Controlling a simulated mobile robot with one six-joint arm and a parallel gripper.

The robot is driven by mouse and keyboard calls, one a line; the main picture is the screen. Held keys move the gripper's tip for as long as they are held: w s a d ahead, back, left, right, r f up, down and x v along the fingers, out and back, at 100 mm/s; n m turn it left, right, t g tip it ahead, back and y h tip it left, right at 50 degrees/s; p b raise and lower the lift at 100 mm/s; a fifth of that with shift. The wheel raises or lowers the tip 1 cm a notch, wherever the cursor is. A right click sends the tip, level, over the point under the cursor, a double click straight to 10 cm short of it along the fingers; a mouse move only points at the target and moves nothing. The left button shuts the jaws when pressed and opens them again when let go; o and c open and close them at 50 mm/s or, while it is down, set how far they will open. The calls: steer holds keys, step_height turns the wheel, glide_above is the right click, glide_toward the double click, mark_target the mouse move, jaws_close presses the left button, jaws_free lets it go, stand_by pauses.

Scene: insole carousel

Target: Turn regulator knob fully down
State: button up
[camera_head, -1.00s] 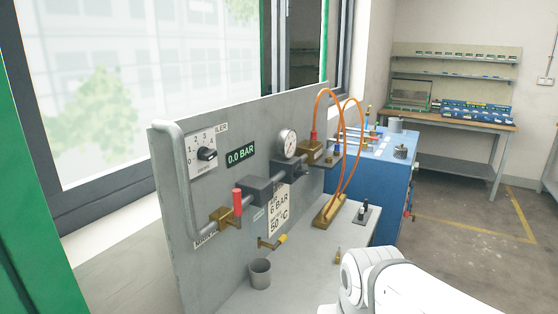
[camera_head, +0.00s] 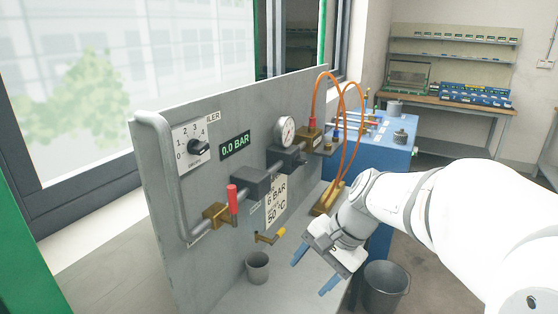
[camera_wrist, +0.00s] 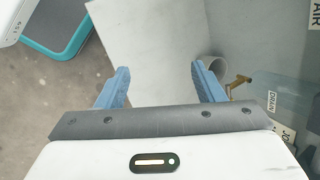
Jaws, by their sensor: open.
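A black knob (camera_head: 199,147) sits on a white dial plate marked 0 to 4 at the panel's upper left. Another dark knob-like part (camera_head: 298,160) sticks out below the pressure gauge (camera_head: 285,130), on the pipe line; I cannot tell for certain which of the two is the regulator knob. A green display (camera_head: 235,145) reads 0.0 BAR. My gripper (camera_head: 312,272) is open and empty, its blue fingers pointing down-left over the bench, apart from the panel and both knobs. In the wrist view my gripper (camera_wrist: 160,72) shows no knob between its fingers.
A grey cup (camera_head: 257,267) stands on the bench (camera_head: 235,300) under a yellow-handled drain valve (camera_head: 270,237). A red-handled valve (camera_head: 233,199) juts from the panel (camera_head: 160,270). Orange hoses (camera_head: 352,140) arch at right. A dark bucket (camera_head: 384,288) is right of the gripper.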

steer(key=w+r+m+y, duration=0.2)
steer(key=w+m+y, duration=0.3)
steer(key=w, duration=0.4)
steer(key=m+t+y+p, duration=0.1)
steer(key=m+t+y, duration=0.4)
steer(key=m+t, duration=0.65)
glide_toward(305, 161)
steer(key=w+r+m+g, duration=0.2)
steer(key=m+g, duration=0.1)
steer(key=p+x, duration=0.1)
steer(key=x, duration=0.7)
steer(key=shift+a+f, duration=0.15)
steer(key=shift+a, duration=0.05)
